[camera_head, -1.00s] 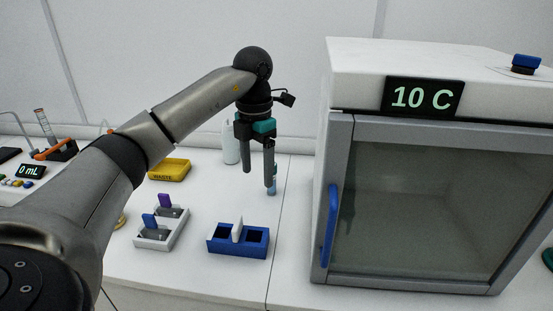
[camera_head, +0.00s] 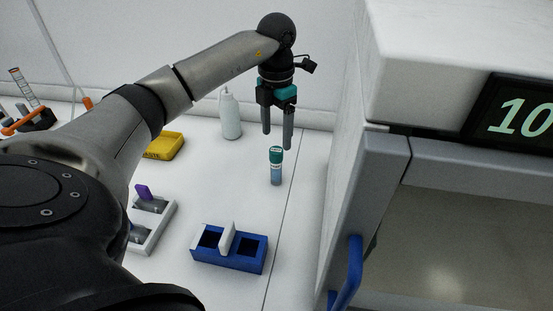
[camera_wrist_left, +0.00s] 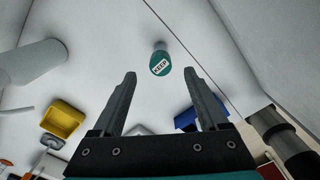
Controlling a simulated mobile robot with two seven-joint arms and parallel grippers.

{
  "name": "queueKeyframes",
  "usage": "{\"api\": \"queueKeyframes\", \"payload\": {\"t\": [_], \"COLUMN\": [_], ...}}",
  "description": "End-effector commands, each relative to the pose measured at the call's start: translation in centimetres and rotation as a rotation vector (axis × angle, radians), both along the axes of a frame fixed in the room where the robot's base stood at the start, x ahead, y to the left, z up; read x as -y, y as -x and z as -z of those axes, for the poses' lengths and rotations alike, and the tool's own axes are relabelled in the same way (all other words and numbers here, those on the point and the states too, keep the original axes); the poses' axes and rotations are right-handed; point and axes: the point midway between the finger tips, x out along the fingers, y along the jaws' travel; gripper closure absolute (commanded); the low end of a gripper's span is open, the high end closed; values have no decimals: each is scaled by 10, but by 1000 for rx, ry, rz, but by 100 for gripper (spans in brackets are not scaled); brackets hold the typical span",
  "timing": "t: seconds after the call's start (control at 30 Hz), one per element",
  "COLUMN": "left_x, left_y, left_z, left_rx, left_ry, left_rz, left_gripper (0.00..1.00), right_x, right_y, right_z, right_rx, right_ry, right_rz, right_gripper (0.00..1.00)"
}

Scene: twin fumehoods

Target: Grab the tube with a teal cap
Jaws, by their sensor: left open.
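The tube with a teal cap (camera_head: 276,168) stands upright on the white bench, with bluish contents in its lower part. In the left wrist view its cap (camera_wrist_left: 160,64) carries a white label reading KEEP and lies ahead of the fingertips, between their lines. My left gripper (camera_head: 277,142) is open and empty, pointing down. In the head view its fingertips appear just above the cap; the tube is not between the fingers. The left wrist view also shows both fingers (camera_wrist_left: 160,75) spread apart. My right gripper is not in view.
A cabinet with a blue handle (camera_head: 347,275) stands close on the right. A white bottle (camera_head: 230,117) is behind left of the tube. A yellow waste tray (camera_head: 165,146), a blue holder (camera_head: 228,261) and a grey-white holder (camera_head: 163,226) are on the bench. Bench around the tube is clear.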

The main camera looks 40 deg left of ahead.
Motion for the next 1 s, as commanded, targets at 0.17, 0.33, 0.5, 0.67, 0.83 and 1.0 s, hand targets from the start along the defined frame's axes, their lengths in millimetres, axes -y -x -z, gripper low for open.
{"api": "queueKeyframes", "payload": {"t": [0.17, 0.33, 0.5, 0.67, 0.83, 1.0], "left_x": [0, 0, 1, 2, 2, 2], "left_y": [0, 0, 0, 0, 0, 0], "left_z": [30, 40, 54, 79, 91, 90], "left_rx": [-2, 0, -3, -2, 1, 1], "left_ry": [1, 1, 1, 2, 1, 0], "left_rz": [0, 0, 0, 0, 0, 0], "left_gripper": [24, 24, 24, 24, 24, 26], "right_x": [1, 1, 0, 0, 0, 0], "right_y": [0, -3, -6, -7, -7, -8], "right_z": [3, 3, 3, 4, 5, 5], "right_rx": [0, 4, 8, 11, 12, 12], "right_ry": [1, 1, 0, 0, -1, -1], "right_rz": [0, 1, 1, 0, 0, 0], "right_gripper": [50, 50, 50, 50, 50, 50]}}
